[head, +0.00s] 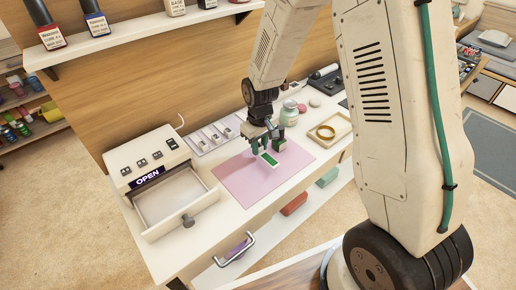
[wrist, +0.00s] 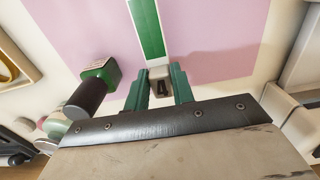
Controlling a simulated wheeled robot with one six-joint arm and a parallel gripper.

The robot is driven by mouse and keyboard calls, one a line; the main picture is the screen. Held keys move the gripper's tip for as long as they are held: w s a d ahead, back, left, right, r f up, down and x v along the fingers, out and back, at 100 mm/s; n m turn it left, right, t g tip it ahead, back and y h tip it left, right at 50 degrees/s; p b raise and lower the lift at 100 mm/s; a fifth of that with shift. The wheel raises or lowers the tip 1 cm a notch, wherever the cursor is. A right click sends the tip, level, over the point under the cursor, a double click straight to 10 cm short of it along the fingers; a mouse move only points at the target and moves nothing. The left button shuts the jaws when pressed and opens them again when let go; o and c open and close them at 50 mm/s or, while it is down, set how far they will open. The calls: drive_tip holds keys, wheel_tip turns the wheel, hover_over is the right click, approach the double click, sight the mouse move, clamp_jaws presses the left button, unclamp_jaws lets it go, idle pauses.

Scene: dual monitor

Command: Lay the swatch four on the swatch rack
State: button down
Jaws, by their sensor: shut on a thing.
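My gripper (head: 263,146) is over the pink mat, shut on a flat green swatch with white edges (head: 270,159). In the wrist view the swatch (wrist: 150,28) sticks out beyond the green fingers (wrist: 161,88), its pale end between them. Whether the swatch touches the mat is hard to tell. A pale strip with several small upright pieces (head: 213,137), which looks like the swatch rack, lies behind the mat to the left. The number on the held swatch cannot be read.
A white cash-drawer-like box (head: 150,158) with an OPEN sign and a pulled-out drawer stands left of the pink mat (head: 240,183). A wooden tray (head: 329,129) holds a ring to the right.

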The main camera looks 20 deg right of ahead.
drive_tip(key=shift+w+f, duration=0.15)
drive_tip(key=shift+f, duration=1.6)
drive_tip(key=shift+f, duration=0.15)
drive_tip(key=c, duration=1.3)
unclamp_jaws()
drive_tip(key=shift+o, duration=0.6)
